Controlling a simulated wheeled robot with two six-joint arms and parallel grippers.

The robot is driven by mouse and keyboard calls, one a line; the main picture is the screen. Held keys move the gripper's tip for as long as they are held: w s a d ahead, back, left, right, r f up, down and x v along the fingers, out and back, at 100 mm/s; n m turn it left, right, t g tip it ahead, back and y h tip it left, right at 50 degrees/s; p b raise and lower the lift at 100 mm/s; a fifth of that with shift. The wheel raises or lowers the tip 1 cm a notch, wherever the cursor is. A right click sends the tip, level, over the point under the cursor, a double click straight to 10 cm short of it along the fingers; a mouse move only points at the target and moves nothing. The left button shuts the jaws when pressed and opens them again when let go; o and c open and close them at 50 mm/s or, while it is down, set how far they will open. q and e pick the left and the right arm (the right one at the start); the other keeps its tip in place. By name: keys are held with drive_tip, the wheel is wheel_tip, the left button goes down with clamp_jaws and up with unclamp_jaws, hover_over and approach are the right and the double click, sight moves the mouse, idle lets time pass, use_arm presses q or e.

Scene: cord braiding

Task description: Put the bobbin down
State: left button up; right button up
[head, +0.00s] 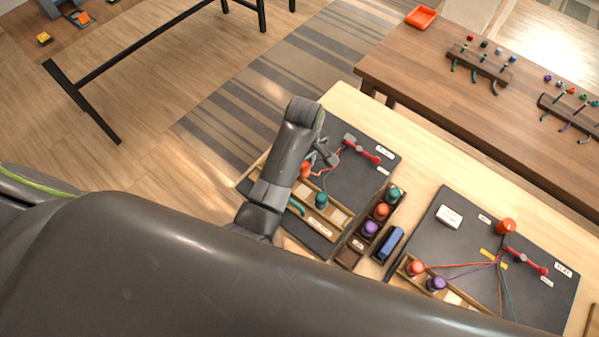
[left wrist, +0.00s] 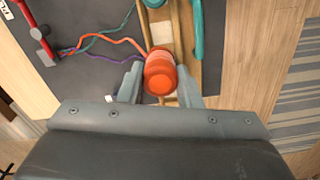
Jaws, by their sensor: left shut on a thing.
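My left gripper (head: 316,164) is shut on an orange bobbin (head: 305,170) at the left board. In the left wrist view the orange bobbin (left wrist: 160,74) sits between the two fingers, over or in the wooden rack (left wrist: 183,45); I cannot tell whether it touches the rack. Orange, teal and purple cords run from the red clamp (left wrist: 44,45) towards the rack and bobbin. A teal bobbin (head: 321,200) stands in the same rack (head: 338,214). My right gripper is not in view.
A dark tray (head: 351,255) of spare bobbins stands between the boards, beside a blue block (head: 388,244). The right board (head: 455,240) holds another clamp, cords and bobbins. A brown table (head: 440,75) with peg racks is behind.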

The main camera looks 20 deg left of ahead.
sight(304, 177)
use_arm(q)
drive_tip(key=f, duration=0.3)
drive_tip(key=s+f, duration=0.1)
drive_tip(key=f, duration=0.1)
drive_tip(key=shift+d, duration=0.3)
drive_tip(key=shift+w+f, duration=0.1)
drive_tip(key=shift+f, duration=0.2)
wheel_tip(304, 177, down, 4)
drive_tip(key=shift+w+a+f, duration=0.1)
drive_tip(key=shift+w, duration=0.05)
drive_tip(key=shift+f, duration=0.25)
drive_tip(key=o, duration=1)
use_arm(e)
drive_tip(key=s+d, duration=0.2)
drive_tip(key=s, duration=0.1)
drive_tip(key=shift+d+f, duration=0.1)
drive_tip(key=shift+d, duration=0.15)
use_arm(q)
drive_tip(key=shift+r, duration=0.1)
